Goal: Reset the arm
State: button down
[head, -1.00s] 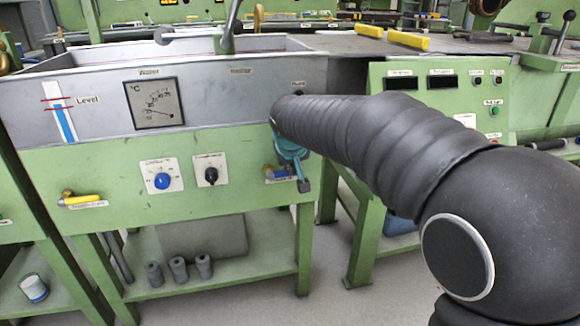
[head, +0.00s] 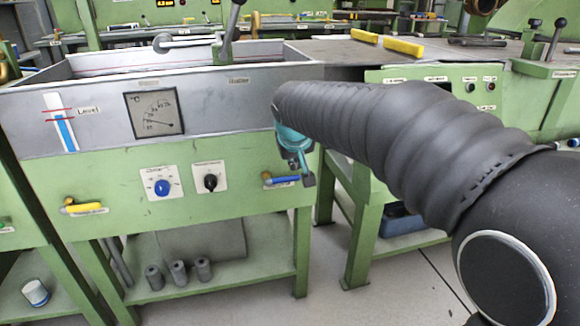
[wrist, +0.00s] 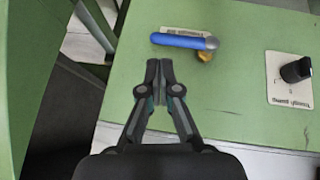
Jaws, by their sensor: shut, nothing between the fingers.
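My gripper (wrist: 159,73) is shut and empty in the wrist view, its two fingers together in front of the green panel. A blue-handled valve (wrist: 184,41) lies just beyond the fingertips, slightly up and right; I see a gap or overlap I cannot judge in depth. A black knob (wrist: 296,70) on a white plate is to the right. In the head view my black-sleeved arm reaches in from the right, and the gripper (head: 304,172) shows only partly below its end, beside the blue valve handle (head: 284,181).
Several grey cylinders (head: 179,271) stand on the shelf below. Another green machine stands behind my arm; open floor lies below it.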

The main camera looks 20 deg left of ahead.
jog(key=d+v, duration=0.1)
jog(key=v, duration=0.7)
jog(key=s+d+f+g, duration=0.2)
jog(key=s+d+f, duration=0.25)
jog(key=f, duration=0.25)
jog(key=s+d+f+m+h+p, duration=0.1)
jog(key=s+d+m, duration=0.2)
jog(key=s+d, duration=0.7)
jog(key=s+d+f+m+t+p, duration=0.1)
jog(key=s+d+f+m, duration=0.1)
jog(key=s+d, duration=0.8)
jog(key=d+m, duration=0.1)
jog(key=d, duration=0.6)
jog(key=shift+d+f+m+h, duration=0.15)
jog(key=shift+m+h, duration=0.25)
